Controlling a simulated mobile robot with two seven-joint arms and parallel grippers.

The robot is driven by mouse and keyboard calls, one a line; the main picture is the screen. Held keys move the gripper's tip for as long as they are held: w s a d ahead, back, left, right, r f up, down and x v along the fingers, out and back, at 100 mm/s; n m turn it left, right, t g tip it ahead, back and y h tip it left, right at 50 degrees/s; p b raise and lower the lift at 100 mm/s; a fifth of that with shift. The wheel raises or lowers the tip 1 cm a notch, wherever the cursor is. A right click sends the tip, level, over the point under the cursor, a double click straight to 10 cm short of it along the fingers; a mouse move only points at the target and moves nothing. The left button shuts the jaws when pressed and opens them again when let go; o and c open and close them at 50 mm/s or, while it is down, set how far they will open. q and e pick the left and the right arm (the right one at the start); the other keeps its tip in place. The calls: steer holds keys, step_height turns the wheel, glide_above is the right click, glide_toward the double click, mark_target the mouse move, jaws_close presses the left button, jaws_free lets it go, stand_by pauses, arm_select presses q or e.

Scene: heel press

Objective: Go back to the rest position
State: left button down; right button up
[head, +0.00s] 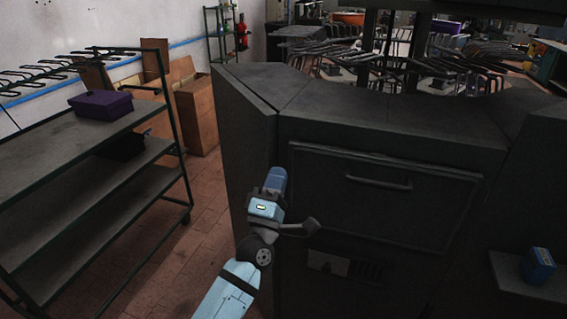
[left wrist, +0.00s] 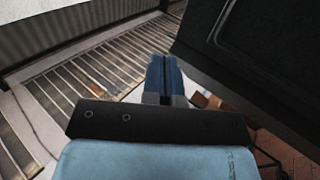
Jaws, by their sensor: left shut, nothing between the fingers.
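My left gripper (head: 274,178) is in front of the dark machine (head: 390,120), near its left front corner, with the light blue arm coming up from the bottom of the head view. Its blue fingers also show in the left wrist view (left wrist: 164,76). They are closed together with nothing between them. In the left wrist view a dark panel (left wrist: 260,60) lies to the right of the fingers; whether they touch it I cannot tell. My right gripper is not in view.
A shelf rack (head: 70,145) with a purple box (head: 101,104) stands at the left. Cardboard boxes (head: 198,112) stand behind it. Tiled floor (head: 185,235) lies clear between rack and machine. A small blue box (head: 539,266) sits on a ledge (head: 512,272) at the right.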

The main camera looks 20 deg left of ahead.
arm_select(q)
steer(key=s+f+m+g+h, duration=0.1)
steer(key=s+f+m+g, duration=0.6)
steer(key=f, duration=1)
steer(key=s+f+m+g+h, duration=0.2)
steer(key=s+f+m+g, duration=0.5)
steer(key=s+f+m, duration=0.7)
steer(key=s+f, duration=0.4)
steer(key=s, duration=0.2)
steer(key=shift+s+p, duration=0.2)
steer(key=shift+p, duration=0.15)
steer(key=shift+d, duration=0.2)
